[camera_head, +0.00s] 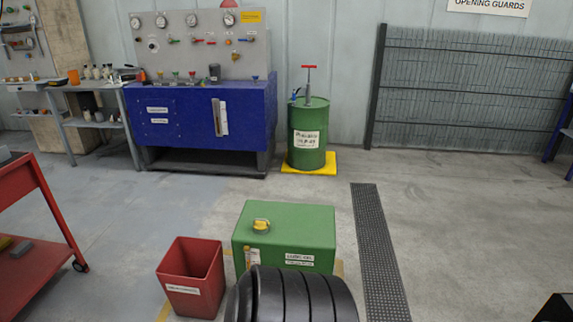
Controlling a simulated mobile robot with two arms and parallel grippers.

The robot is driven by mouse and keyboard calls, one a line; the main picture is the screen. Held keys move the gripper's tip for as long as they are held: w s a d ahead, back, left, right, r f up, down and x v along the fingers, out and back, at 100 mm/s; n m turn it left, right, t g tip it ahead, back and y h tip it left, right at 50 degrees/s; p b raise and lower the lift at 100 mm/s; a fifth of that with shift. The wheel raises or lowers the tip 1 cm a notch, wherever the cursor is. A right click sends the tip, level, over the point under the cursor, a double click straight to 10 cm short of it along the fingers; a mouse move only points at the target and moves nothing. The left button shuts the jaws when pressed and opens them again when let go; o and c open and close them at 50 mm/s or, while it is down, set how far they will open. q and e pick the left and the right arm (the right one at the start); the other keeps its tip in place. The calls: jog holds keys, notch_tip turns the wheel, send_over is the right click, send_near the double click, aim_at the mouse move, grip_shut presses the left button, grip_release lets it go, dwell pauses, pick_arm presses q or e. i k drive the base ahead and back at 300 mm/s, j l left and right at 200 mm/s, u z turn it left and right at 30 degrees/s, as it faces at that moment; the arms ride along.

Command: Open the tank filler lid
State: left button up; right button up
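The green tank (300,222) stands on the floor at the lower middle of the head view. A yellow filler lid (261,225) sits on its top, near the left side, and looks closed down. The tank's front carries a yellowish level gauge (252,257) and white labels. A black ribbed shape at the bottom hides part of the tank's lower front; I cannot tell whether it is part of me. Neither of my grippers shows in this view.
A red bin (192,277) stands just left of the tank. A red cart (38,215) is at the left edge. A dark floor grating (378,250) runs to the right. Behind are a blue bench (190,120) and a green drum (307,135). The floor between is clear.

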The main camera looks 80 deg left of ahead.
aim_at(260, 224)
jog(key=i+u, duration=0.6)
jog(key=u, duration=0.25)
jog(key=i+l+u, duration=0.15)
jog(key=u, duration=0.25)
jog(key=i+u, duration=0.2)
jog(key=u, duration=0.25)
jog(key=i+u, duration=0.2)
jog(key=u, duration=0.2)
jog(key=i+u, duration=0.15)
jog(key=u, duration=0.3)
jog(key=i+l+u, duration=0.15)
jog(key=u, duration=0.3)
jog(key=i+l+u, duration=0.15)
jog(key=u, duration=0.25)
jog(key=i+l+u, duration=0.1)
jog(key=l+u, duration=0.2)
jog(key=u, duration=0.15)
